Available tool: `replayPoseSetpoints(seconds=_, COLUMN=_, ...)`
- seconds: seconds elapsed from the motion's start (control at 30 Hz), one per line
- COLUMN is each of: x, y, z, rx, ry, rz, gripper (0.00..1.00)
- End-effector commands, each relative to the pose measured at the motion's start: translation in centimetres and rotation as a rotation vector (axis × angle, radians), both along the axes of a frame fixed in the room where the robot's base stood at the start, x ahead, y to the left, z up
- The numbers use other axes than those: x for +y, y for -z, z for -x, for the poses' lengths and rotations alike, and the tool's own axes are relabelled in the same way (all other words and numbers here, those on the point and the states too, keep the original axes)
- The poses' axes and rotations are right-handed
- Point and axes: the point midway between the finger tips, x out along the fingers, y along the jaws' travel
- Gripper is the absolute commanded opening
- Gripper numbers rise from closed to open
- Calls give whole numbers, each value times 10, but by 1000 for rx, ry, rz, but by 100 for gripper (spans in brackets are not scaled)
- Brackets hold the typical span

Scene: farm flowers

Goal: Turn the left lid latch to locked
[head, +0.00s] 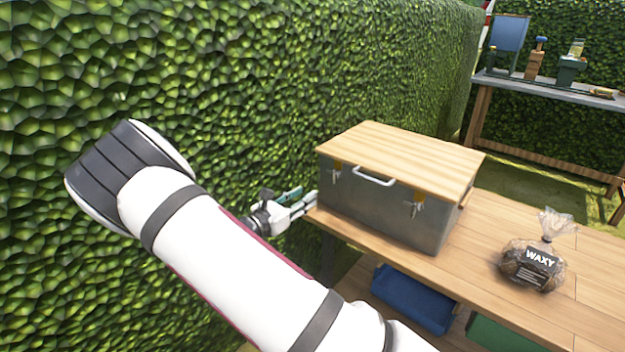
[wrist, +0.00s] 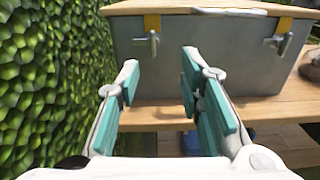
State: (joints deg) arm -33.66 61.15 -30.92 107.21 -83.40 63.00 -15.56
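A grey metal box (head: 375,208) with a wooden lid (head: 403,157) stands on the wooden bench, its lid closed. The left lid latch (head: 335,176) is on the box front near the left end; in the wrist view it shows as a metal T-shaped handle (wrist: 149,42) below a yellow tab. The right lid latch (head: 415,208) also shows in the wrist view (wrist: 278,42). My gripper (wrist: 158,80) is open and empty, its teal-padded fingers pointing at the box front, short of and below the left latch. In the head view, my gripper (head: 303,203) is left of the box.
A bag marked WAXY (head: 533,265) sits on the bench (head: 475,245) right of the box. A blue bin (head: 413,298) is underneath. A hedge (head: 250,80) runs close along the left. A second table (head: 550,90) with tools stands at the back right.

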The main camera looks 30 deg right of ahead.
Motion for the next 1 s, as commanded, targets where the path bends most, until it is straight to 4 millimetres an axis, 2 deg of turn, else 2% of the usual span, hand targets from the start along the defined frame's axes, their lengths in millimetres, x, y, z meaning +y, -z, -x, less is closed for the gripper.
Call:
replayPoseSetpoints(seconds=0.13, x=-2, y=5, z=-7, rx=16, ry=-21, rz=27, gripper=34)
replayPoseSetpoints(seconds=0.27, x=-15, y=5, z=-11, rx=15, ry=-19, rz=27, gripper=34)
replayPoseSetpoints(seconds=0.7, x=-93, y=6, z=-39, rx=13, ry=-17, rz=24, gripper=34)
replayPoseSetpoints(seconds=0.9, x=-118, y=5, z=-49, rx=13, ry=-19, rz=24, gripper=34)
replayPoseSetpoints(seconds=1.0, x=-124, y=5, z=-51, rx=14, ry=-20, rz=24, gripper=34)
